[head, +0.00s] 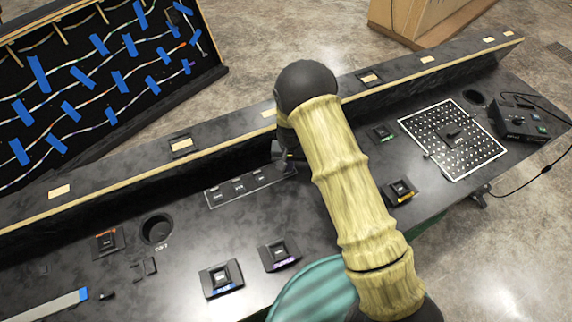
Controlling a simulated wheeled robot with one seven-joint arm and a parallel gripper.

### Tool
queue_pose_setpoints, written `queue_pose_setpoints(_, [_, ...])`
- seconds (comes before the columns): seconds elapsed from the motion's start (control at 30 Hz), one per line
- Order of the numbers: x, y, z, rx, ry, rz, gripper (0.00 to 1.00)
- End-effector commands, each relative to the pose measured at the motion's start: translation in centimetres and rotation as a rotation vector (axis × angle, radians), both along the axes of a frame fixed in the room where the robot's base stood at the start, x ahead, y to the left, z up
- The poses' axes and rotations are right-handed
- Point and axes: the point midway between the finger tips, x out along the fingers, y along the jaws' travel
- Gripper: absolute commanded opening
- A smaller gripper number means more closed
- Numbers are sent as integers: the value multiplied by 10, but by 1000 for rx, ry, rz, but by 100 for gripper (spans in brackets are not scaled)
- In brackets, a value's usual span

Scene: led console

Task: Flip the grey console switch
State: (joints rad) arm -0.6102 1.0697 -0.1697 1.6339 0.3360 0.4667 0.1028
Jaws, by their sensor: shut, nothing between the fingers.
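A grey rectangular plate (238,187) with a few small labelled controls lies on the black console (190,235), in front of its raised back ledge. I cannot tell for sure which control is the grey switch. My arm, in a yellowish sleeve, reaches across the middle of the console. My gripper (286,163) is shut and empty, pointing down at the right end of the plate. The arm's dark wrist partly hides it. I cannot tell whether the fingertips touch the plate or a control.
Switch boxes with blue (221,279), purple (280,255), orange (108,241), yellow (401,191) and green (383,133) labels sit on the console. A perforated white-dotted panel (466,139) and a wired control box (520,123) are at right. A round cup hole (157,229) is at left.

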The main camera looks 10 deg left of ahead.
Motion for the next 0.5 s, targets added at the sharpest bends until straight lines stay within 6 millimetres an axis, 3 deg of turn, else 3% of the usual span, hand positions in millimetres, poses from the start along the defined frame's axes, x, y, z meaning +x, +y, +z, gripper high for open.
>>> queue_pose_setpoints(0.5, [0,0,-13,0,0,0,0])
